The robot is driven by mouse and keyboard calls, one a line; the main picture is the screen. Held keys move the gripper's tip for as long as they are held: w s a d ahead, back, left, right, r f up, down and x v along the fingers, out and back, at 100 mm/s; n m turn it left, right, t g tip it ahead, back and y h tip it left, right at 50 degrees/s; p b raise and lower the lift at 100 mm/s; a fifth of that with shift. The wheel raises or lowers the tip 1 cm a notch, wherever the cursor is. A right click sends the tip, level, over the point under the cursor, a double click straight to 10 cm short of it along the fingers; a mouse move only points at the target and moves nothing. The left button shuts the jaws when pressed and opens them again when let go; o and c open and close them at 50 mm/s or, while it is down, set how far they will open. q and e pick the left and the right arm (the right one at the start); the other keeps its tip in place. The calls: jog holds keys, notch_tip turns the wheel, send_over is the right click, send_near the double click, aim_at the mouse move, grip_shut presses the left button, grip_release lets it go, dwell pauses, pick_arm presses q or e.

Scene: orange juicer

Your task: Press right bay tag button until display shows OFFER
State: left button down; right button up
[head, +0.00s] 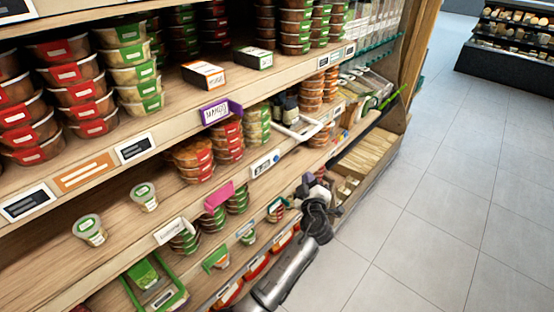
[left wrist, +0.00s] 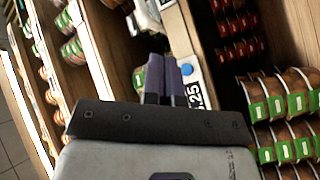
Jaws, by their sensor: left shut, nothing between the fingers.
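A white price tag (left wrist: 194,92) with a round blue button (left wrist: 187,70) and the printed digits ".25" sits on a shelf edge in the left wrist view. My left gripper's purple fingers (left wrist: 162,80) are shut and empty, just left of the tag in that picture. They partly overlap its edge, and I cannot tell whether they touch it. In the head view the left gripper (head: 308,180) is in front of the lower shelves. A white tag (head: 266,162) with dark print is on the shelf edge to its upper left. I see no OFFER text. My right gripper is not in view.
Stacked food tubs (head: 194,158) fill the shelves. A purple sign (head: 220,111) and a pink sign (head: 219,196) stick out from shelf edges. A white frame-like object (head: 300,128) projects above my gripper. The tiled floor (head: 430,190) to the right is clear.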

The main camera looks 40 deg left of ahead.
aim_at(276, 158)
pick_arm(q)
jog(key=shift+a, duration=0.15)
jog(key=a+p, duration=0.2)
jog(key=a, duration=0.6)
jog(key=shift+a, duration=0.25)
jog(key=shift+s, duration=0.1)
dwell(0.9)
dwell(0.8)
